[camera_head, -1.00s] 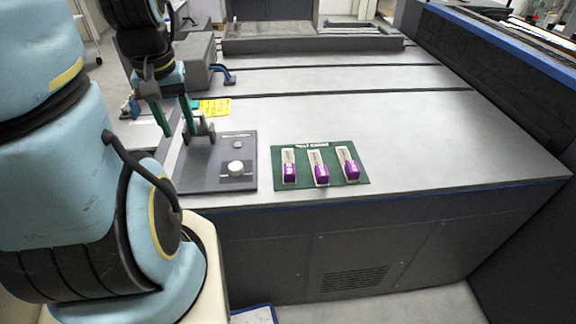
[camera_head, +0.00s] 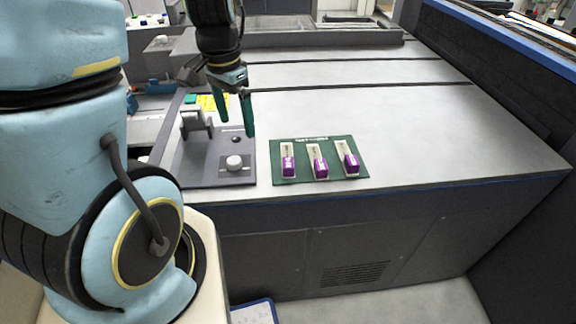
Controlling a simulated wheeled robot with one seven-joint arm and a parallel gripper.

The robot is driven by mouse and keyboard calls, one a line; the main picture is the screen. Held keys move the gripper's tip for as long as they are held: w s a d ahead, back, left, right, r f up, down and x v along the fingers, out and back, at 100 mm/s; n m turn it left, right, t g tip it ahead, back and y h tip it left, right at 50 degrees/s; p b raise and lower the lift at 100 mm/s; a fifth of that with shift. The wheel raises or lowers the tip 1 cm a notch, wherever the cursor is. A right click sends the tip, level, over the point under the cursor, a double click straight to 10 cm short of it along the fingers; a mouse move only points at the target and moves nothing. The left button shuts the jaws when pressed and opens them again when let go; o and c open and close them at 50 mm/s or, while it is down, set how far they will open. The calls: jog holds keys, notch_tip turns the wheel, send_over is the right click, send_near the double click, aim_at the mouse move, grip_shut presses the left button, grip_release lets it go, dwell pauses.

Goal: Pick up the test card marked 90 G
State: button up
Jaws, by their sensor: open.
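Three test cards lie side by side on a green mat (camera_head: 304,143) near the table's front edge: a left card (camera_head: 288,165), a middle card (camera_head: 320,166) and a right card (camera_head: 350,163). Each is pale at the top with a purple lower part. Their markings are too small to read, so I cannot tell which is 90 G. My gripper (camera_head: 236,131) is open and empty, its green fingers pointing down above the grey panel, to the left of the cards and apart from them.
The grey panel (camera_head: 215,177) bears a white knob (camera_head: 234,162) and an upright bracket (camera_head: 196,124) at its left. A yellow label (camera_head: 211,103) lies behind. The grey tabletop (camera_head: 430,130) right of the mat is clear; a dark, blue-edged wall (camera_head: 510,75) bounds it.

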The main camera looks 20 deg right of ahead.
aim_at(288, 162)
jog(key=s+d+f+m, duration=0.2)
jog(key=d+f+m, duration=0.2)
jog(key=d+m, duration=0.6)
jog(key=shift+n+y, duration=0.3)
jog(key=f, duration=0.7)
jog(key=d+f, duration=0.1)
jog(key=f, duration=0.2)
jog(key=shift+w+d+f, duration=0.1)
jog(key=shift+w+f, duration=0.05)
jog(key=shift+f, duration=0.2)
jog(key=shift+c, duration=0.2)
jog(key=c, duration=1.4)
jog(key=shift+r, duration=0.15)
